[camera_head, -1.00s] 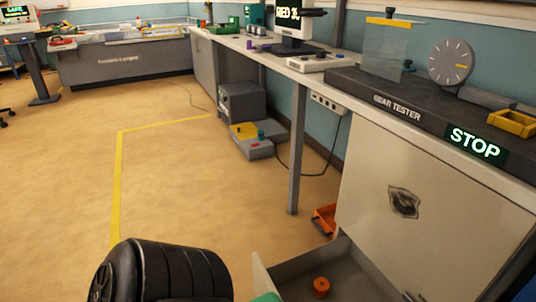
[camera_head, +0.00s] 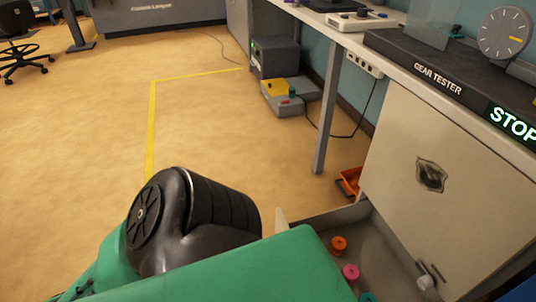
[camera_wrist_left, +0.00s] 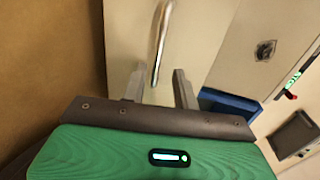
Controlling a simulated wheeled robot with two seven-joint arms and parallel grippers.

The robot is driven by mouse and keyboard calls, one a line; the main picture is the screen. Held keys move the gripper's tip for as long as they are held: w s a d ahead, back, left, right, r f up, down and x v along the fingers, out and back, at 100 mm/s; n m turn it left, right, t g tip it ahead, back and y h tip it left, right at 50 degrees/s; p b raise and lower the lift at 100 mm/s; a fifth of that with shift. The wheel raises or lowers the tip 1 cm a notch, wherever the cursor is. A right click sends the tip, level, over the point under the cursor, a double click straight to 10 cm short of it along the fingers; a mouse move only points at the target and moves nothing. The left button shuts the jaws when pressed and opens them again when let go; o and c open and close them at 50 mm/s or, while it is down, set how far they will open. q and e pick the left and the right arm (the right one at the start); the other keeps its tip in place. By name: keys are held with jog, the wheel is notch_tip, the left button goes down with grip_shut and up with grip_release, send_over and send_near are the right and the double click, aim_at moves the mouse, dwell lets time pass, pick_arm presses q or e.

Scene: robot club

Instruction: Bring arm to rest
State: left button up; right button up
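My left arm (camera_head: 215,265), green with a black joint, crosses the bottom of the head view; its gripper is out of sight there. In the left wrist view my left gripper (camera_wrist_left: 158,84) has its two grey fingers apart with nothing between them. A shiny metal handle (camera_wrist_left: 161,40) on a pale panel (camera_wrist_left: 134,30) shows beyond the fingertips; I cannot tell the exact gap. My right gripper is in neither view.
An open drawer (camera_head: 385,245) holds orange (camera_head: 339,245) and pink (camera_head: 350,272) pieces. Beside it stands a pale cabinet (camera_head: 435,165) under the gear tester bench (camera_head: 410,65). A grey box unit (camera_head: 290,98) sits on the floor.

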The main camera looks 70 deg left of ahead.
pick_arm(q)
jog(key=shift+v, duration=1.1)
jog(key=shift+s, duration=0.1)
